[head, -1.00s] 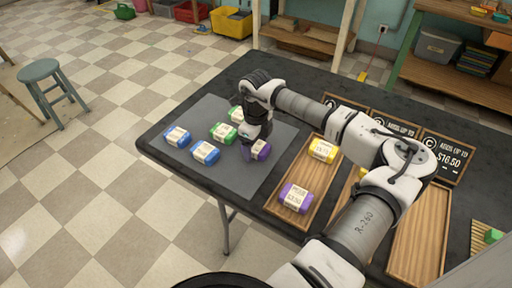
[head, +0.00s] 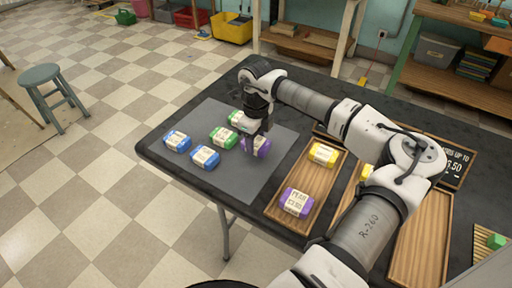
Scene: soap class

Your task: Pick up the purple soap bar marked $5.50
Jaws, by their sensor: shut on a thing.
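A purple soap bar (head: 262,146) with a pale label is at the right edge of the grey mat (head: 236,185). My gripper (head: 254,144) is over it from above, shut on it; the arm hides part of the bar, and its price is not readable. I cannot tell whether the bar is touching the mat. Another purple soap bar (head: 296,202) with a pale label lies at the near end of a wooden tray (head: 312,178); its print is too small to read surely.
On the mat lie blue bars (head: 177,141) (head: 205,157) and green bars (head: 223,137) (head: 235,118). A yellow bar (head: 323,154) is in the same tray as the second purple bar. More trays (head: 420,245) and dark price signs (head: 455,160) stand to the right, partly behind my arm.

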